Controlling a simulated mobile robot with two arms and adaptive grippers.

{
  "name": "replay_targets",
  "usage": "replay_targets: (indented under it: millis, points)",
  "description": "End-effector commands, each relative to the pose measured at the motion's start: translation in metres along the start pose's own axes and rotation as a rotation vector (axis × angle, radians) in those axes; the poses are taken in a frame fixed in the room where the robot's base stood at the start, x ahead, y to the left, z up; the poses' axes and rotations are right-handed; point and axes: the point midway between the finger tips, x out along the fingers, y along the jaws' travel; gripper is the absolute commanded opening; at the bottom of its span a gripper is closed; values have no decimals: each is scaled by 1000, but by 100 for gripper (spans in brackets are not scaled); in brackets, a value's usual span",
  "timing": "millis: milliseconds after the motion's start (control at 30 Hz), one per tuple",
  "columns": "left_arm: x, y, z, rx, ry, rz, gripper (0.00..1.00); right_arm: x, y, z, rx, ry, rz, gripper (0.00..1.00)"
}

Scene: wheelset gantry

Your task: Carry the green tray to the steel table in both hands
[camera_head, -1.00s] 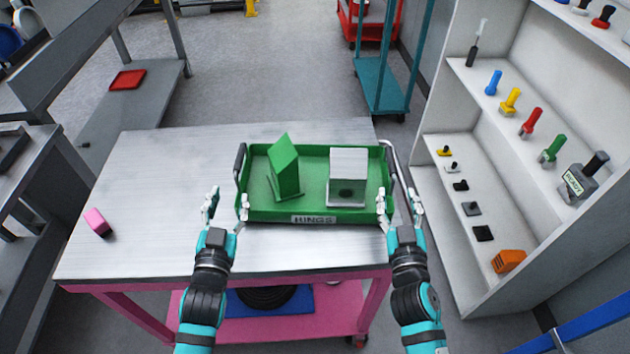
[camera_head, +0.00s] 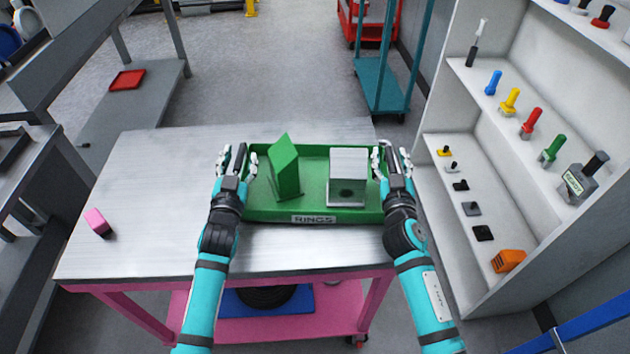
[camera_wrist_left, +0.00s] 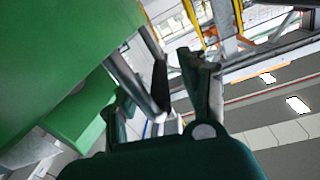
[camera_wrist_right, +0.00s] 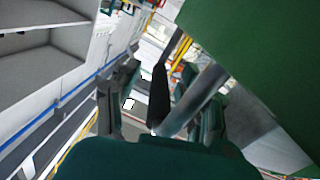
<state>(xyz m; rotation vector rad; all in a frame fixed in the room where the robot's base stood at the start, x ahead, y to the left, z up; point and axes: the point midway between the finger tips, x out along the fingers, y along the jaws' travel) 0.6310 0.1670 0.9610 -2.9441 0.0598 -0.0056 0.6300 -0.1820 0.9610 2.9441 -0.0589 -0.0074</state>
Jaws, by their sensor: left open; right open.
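The green tray (camera_head: 310,216) lies on the steel-topped table (camera_head: 150,215) with a pink frame. It carries a green block with a slanted top (camera_head: 285,167) and a white-grey block (camera_head: 348,170). My left gripper (camera_head: 236,160) is open at the tray's left handle, its fingers on either side of it. My right gripper (camera_head: 391,162) is open around the right handle. In the left wrist view the handle bar (camera_wrist_left: 130,82) shows between the open fingers. In the right wrist view the right handle bar (camera_wrist_right: 196,100) also lies between open fingers. Contact cannot be told.
A pink block (camera_head: 97,221) lies on the table's left. A white shelf unit (camera_head: 450,230) with several coloured tools stands close on the right. A teal cart (camera_head: 383,85) is behind. Grey benches (camera_head: 130,100) stand at the left. The table's left half is mostly clear.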

Motion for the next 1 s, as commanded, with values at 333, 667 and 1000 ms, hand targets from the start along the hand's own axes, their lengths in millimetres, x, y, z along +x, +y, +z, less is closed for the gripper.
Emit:
replay_targets:
  millis: [333,667,1000]
  points:
    - [0,0,0,-1,0,0,11,0,0,0,0,0,0,11]
    - [0,0,0,-1,0,0,0,0,0,0,1,0,0,0]
    - [0,0,-4,-1,6,0,0,0,0,-3,1,4,-1,0]
